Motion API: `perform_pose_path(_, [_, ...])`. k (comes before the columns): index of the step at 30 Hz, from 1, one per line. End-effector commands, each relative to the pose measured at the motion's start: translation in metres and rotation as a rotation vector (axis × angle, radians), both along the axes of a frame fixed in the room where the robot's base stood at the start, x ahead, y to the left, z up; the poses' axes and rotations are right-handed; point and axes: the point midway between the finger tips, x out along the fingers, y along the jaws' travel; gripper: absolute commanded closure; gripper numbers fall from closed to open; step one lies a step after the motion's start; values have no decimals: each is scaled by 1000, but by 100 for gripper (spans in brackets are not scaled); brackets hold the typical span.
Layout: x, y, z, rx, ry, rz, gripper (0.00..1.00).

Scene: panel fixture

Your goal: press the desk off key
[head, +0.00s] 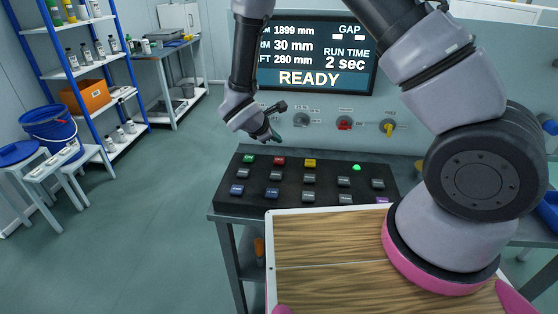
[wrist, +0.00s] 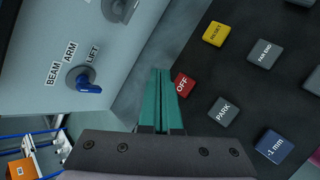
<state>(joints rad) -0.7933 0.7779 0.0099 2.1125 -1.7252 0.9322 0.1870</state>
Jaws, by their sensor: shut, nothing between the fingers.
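The off key is a small red square key (head: 279,161) in the back row of the black desk panel (head: 232,203). In the wrist view the red key (wrist: 184,85) reads OFF and lies just right of my green fingertips. My gripper (head: 274,136) points down over the back edge of the panel, slightly behind and above the red key in the head view. In the wrist view my gripper (wrist: 161,72) has its two green fingers together with nothing between them. I cannot tell the exact height of the tips, but no contact shows.
A yellow RESET key (wrist: 217,33), a grey PARK key (wrist: 224,111) and a green key (head: 249,158) are close by. A blue selector knob (wrist: 89,84) is on the upright panel. A display (head: 318,55) reads READY. A wooden board (head: 330,260) lies in front.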

Motion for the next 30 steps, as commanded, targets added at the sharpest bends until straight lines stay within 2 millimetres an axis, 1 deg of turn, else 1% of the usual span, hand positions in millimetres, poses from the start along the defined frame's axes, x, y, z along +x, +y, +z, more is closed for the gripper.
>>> perform_pose_path(1, [0,0,-9,-2,2,0,100])
perform_pose_path(6, [-1,0,-31,-2,2,0,100])
perform_pose_path(12, [0,0,-47,-1,0,1,100])
perform_pose_path(18, [0,0,-51,1,0,-1,100])
perform_pose_path(30, [0,0,-51,1,0,-1,100])
